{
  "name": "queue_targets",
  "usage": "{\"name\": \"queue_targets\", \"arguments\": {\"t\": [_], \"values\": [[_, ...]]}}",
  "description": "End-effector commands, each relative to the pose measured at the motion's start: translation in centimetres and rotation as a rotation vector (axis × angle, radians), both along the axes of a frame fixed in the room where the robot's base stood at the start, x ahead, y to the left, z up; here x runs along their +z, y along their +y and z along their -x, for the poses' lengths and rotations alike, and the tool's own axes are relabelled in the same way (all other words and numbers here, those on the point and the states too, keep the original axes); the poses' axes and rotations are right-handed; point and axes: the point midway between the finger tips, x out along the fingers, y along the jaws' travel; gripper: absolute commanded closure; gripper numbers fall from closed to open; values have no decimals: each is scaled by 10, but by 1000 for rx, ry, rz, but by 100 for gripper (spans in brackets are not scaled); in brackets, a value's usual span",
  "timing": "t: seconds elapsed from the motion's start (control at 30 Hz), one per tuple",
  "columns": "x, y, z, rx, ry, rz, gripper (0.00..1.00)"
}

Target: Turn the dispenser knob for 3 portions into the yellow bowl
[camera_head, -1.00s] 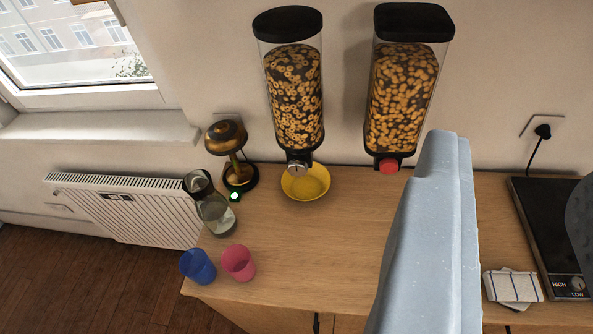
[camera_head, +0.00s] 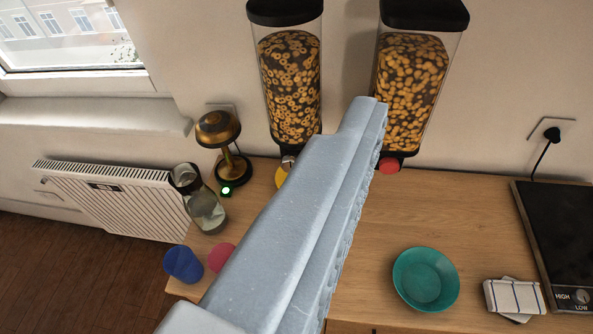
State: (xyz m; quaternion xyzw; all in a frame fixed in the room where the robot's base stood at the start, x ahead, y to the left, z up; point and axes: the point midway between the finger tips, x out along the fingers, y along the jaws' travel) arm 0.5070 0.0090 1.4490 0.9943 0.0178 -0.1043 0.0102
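Two cereal dispensers hang on the wall. The left dispenser (camera_head: 290,85) holds ring-shaped cereal and has a silver knob (camera_head: 288,161), partly hidden by my gripper. The right dispenser (camera_head: 408,85) holds rounded pieces and has a red knob (camera_head: 389,166). The yellow bowl (camera_head: 280,178) stands on the counter below the left dispenser; only a sliver of it shows. My grey-blue gripper (camera_head: 364,108) crosses the middle of the picture, its tip overlapping the gap between the dispensers. Whether it touches anything, and its finger gap, cannot be seen.
A teal bowl (camera_head: 426,279) stands at the counter's front right, near a folded cloth (camera_head: 514,297) and a black hotplate (camera_head: 556,240). A brass lamp (camera_head: 219,130), a glass jug (camera_head: 207,211), a blue cup (camera_head: 183,264) and a pink cup (camera_head: 221,257) are at left.

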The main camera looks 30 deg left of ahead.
Motion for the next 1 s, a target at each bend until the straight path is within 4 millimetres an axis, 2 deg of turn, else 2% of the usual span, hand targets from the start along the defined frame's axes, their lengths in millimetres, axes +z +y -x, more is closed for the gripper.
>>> {"name": "queue_targets", "arguments": {"t": [0.03,0.2,0.3,0.43,0.57,0.6,0.7,0.83,0.9,1.0], "values": [[-24,7,-20,23,5,7,35],[-100,38,-83,101,-35,38,35],[-147,59,-111,141,-63,55,35],[-211,89,-135,187,-101,78,35],[-275,120,-147,222,-138,96,35],[-295,129,-148,232,-147,104,35],[-339,150,-146,249,-174,115,35],[-382,170,-138,262,-205,131,35],[-397,176,-135,262,-217,136,35],[-409,182,-130,264,-228,141,35]]}}
